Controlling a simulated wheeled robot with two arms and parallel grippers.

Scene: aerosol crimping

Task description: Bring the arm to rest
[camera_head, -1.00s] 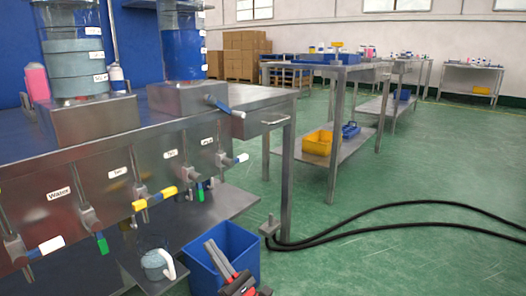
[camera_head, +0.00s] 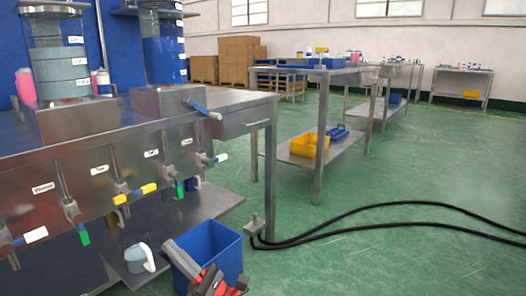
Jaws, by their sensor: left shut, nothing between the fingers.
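My left gripper (camera_head: 218,284) shows at the bottom edge of the head view, black and red with grey parts. It is shut and nothing shows between its fingers. It is low, in front of the blue bin (camera_head: 214,252), and overlaps the bin's near side in the picture. Part of the arm is cut off by the frame's bottom edge. My right gripper is not in view.
A metal bench (camera_head: 250,103) with valves and tall cylinders stands at the left. A pale jug (camera_head: 139,257) stands on its lower shelf. Black hoses (camera_head: 400,208) lie on the green floor at the right. Another table holds a yellow bin (camera_head: 303,145). The right floor is otherwise clear.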

